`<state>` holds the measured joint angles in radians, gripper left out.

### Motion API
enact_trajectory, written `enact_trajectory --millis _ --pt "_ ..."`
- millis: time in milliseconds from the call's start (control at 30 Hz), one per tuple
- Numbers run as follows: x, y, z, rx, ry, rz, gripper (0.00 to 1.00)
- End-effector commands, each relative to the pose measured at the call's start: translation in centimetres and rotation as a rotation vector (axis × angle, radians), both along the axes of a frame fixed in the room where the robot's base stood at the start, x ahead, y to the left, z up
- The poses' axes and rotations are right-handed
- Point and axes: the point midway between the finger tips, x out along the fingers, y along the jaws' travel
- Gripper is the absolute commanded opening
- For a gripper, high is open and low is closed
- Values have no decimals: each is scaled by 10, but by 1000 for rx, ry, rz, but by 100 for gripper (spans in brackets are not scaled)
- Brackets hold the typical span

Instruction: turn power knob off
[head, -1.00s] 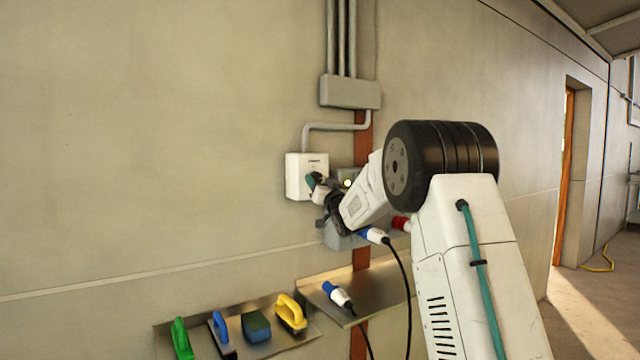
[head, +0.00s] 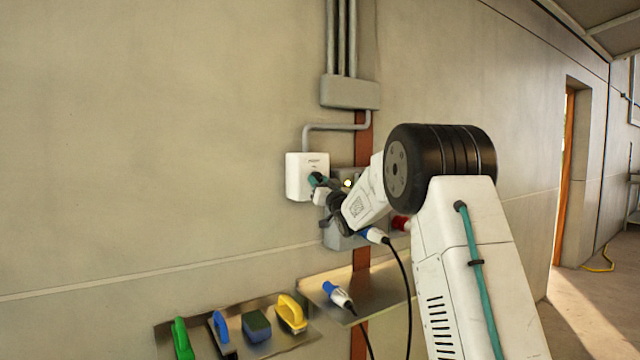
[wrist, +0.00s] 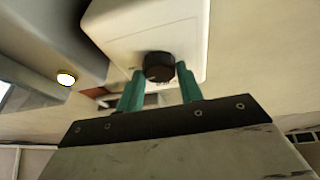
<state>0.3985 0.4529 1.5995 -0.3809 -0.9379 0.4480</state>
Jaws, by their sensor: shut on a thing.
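The power knob (wrist: 159,67) is a dark round knob on the face of a white wall box (wrist: 112,22). The white box also shows in the head view (head: 298,176), mounted on the wall below a grey conduit. My gripper (wrist: 160,75) has its two teal fingers on either side of the knob and is shut on it. In the head view my gripper (head: 316,179) is at the lower right of the box face, where it hides the knob. The knob's pointer position cannot be made out.
A grey socket box with a lit yellow lamp (head: 347,183) is right beside the white box. A blue plug (head: 374,235) with a black cable hangs below it. A shelf (head: 318,283) holds another blue plug; a lower shelf holds several brushes.

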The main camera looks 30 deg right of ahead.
Motion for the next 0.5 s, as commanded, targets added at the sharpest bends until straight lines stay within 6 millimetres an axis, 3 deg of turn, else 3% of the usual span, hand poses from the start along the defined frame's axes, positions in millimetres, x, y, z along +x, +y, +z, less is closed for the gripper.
enact_trajectory --millis 500 --pt "0 -6 0 -464 -16 -2 14"
